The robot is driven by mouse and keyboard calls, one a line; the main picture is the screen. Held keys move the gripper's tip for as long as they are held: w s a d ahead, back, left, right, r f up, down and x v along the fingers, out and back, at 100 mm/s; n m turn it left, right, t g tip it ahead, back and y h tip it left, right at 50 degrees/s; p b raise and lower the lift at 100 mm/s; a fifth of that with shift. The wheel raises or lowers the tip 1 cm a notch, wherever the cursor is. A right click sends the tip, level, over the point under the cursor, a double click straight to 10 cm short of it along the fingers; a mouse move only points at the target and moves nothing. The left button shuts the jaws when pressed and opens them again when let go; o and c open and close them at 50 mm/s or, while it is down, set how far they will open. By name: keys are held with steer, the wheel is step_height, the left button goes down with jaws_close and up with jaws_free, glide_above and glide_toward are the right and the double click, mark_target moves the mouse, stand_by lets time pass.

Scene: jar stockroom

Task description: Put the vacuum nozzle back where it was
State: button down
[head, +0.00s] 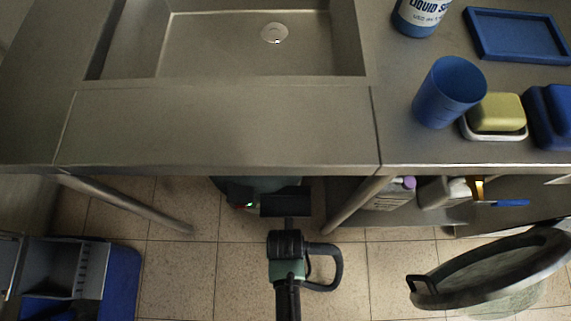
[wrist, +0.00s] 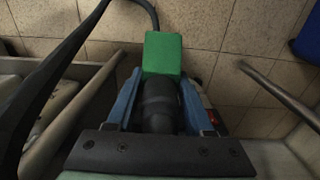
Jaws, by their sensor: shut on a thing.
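In the wrist view my gripper (wrist: 160,82) has its two blue fingers closed around a dark, rounded, cylinder-like part that I take for the vacuum nozzle (wrist: 158,108). A bright green block (wrist: 162,55) shows just beyond the fingertips. A thin black hose (wrist: 147,12) runs from behind the block to the top edge. In the head view a black and green assembly (head: 287,268) with a D-shaped loop on its right is at lower centre, in front of the counter. I cannot tell how much of it is nozzle and how much is my arm.
A steel counter (head: 215,125) with a sink spans the top. Under it are slanted legs (head: 130,205), a dark rounded object (head: 240,185) and a shelf with bottles (head: 400,190). A round bin (head: 490,275) stands at right, a blue-grey container (head: 120,280) at left. Tiled floor lies between.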

steer(key=w+b, duration=0.3)
steer(key=w, duration=1)
steer(key=shift+w+b, duration=0.1)
steer(key=shift+b, duration=0.2)
step_height(320, 180, down, 4)
steer(key=shift+w+r+b, duration=0.15)
steer(key=shift+b, duration=1)
steer(key=shift+r, duration=0.1)
steer(key=shift+c, duration=1.4)
jaws_free()
step_height(320, 180, up, 12)
steer(key=p, duration=0.5)
steer(key=shift+p, duration=0.3)
